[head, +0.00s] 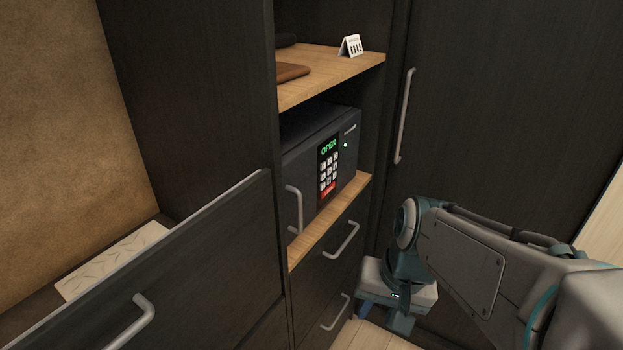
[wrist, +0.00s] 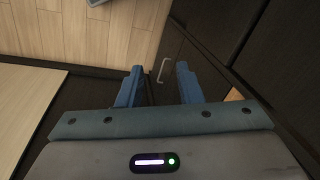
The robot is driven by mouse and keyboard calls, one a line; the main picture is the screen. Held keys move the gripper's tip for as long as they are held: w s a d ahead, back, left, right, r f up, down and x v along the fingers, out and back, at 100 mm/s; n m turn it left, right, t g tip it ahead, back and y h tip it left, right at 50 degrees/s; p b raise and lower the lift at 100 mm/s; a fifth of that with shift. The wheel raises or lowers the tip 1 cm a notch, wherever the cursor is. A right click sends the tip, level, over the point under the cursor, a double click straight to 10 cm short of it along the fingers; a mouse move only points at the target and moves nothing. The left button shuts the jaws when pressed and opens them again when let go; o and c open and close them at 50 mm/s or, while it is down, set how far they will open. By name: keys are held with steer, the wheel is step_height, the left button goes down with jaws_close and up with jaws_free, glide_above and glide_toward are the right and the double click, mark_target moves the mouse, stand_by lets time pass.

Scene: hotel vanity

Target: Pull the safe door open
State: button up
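The dark grey safe (head: 319,164) stands in the cabinet niche on a wooden shelf. Its door looks shut and its green display (head: 328,148) reads OPEN above a keypad. A vertical silver handle (head: 294,209) is at the left side of the safe door. My gripper (head: 384,312) is low and to the right of the safe, beside the lower drawers, well apart from the handle. In the wrist view its two blue fingers (wrist: 159,82) are spread with nothing between them. The safe is not clearly visible in the wrist view.
A dark front with a silver handle (head: 135,321) juts out at lower left. Drawers with handles (head: 342,241) lie below the safe. A tall door with a long handle (head: 404,116) is at right. A brown item (head: 292,72) and small card (head: 350,46) are on the upper shelf.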

steer(key=w+a+m+y, duration=0.4)
steer(key=w+m+y, duration=0.4)
steer(key=m+y, duration=0.25)
steer(key=w+d+r+m+t+y, duration=0.4)
steer(key=w+d+m+t, duration=0.25)
steer(key=w+m, duration=0.35)
steer(key=p+x, duration=0.1)
steer(key=x, duration=1.3)
steer(key=shift+n, duration=0.25)
jaws_close()
